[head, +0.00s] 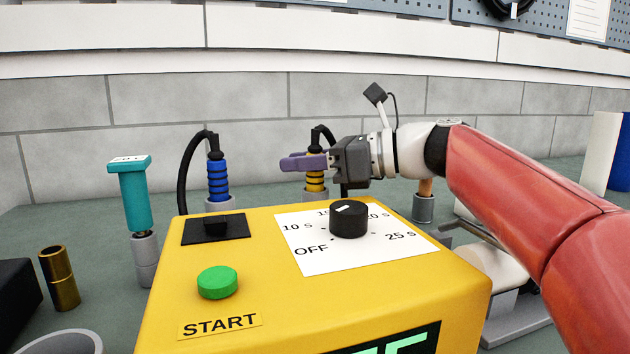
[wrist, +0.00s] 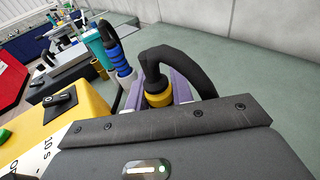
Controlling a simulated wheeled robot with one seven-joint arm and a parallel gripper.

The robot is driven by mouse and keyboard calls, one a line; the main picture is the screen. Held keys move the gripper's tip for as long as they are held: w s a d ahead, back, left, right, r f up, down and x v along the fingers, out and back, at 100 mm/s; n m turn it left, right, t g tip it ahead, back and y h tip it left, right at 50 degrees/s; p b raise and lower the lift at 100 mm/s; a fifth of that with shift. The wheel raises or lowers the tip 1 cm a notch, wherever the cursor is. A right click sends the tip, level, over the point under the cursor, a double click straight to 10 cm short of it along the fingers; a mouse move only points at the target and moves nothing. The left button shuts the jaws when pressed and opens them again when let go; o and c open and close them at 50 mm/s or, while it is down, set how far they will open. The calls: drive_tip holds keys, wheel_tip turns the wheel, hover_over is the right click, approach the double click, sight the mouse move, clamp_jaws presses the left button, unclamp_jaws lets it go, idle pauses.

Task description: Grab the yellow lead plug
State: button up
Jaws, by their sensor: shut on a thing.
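The yellow lead plug (head: 315,182) has dark ribs and a black cable looping from its top. It stands upright at a grey holder behind the yellow box. My gripper (head: 304,162) reaches in from the right, and its purple fingers are shut on the plug's upper part. The wrist view shows the yellow plug (wrist: 158,97) between the purple fingers, with its black cable arching to the right. The plug's lower end is hidden in the wrist view.
A blue lead plug (head: 218,178) with a black cable stands to the left. A teal-handled tool (head: 134,195) stands farther left. The yellow box (head: 400,290) with a black knob (head: 349,219) and green button (head: 217,282) fills the front. A brass cylinder (head: 60,278) is at left.

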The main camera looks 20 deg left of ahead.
clamp_jaws()
wheel_tip(320, 180, up, 10)
idle(0.6)
